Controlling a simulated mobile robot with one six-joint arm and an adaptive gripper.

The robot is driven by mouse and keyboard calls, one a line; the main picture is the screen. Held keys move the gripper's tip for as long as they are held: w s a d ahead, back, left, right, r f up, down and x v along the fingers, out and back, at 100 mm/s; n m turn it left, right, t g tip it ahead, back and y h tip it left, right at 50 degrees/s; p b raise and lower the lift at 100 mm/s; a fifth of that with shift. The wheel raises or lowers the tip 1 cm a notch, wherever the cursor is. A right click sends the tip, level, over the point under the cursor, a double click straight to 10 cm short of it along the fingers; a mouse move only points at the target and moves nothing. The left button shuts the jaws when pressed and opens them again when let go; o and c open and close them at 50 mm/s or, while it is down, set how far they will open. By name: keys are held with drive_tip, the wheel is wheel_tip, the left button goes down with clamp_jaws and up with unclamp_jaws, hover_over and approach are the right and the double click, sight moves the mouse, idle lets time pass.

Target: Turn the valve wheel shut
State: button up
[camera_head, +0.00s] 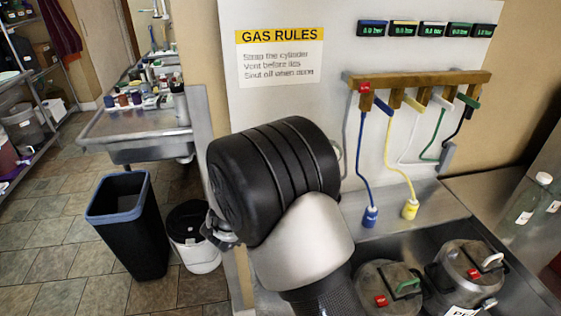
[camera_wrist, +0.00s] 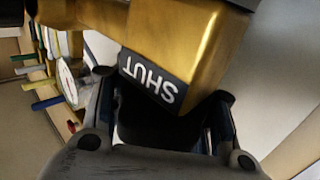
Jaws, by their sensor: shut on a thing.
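In the wrist view, a brass valve body (camera_wrist: 190,40) fills the upper middle, with a dark plate (camera_wrist: 150,82) reading SHUT upside down. My gripper (camera_wrist: 160,122) has its two dark fingers just below it, on either side of a black piece (camera_wrist: 150,132). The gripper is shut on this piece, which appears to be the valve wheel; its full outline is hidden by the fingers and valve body. In the head view my arm covers the gripper and the wheel.
A round gauge (camera_wrist: 68,82) is left of the fingers in the wrist view. A dark bin (camera_head: 130,225) is on the floor at left.

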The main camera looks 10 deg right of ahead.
drive_tip(key=shift+s+f+m+g+h, duration=0.15)
drive_tip(key=shift+f+m+g+h, duration=0.05)
drive_tip(key=shift+m+g+h, duration=0.25)
drive_tip(key=o, duration=0.9)
drive_tip(key=shift+s, duration=0.1)
drive_tip(key=shift+o, duration=0.9)
drive_tip(key=shift+r, duration=0.15)
drive_tip(key=v, duration=1.2)
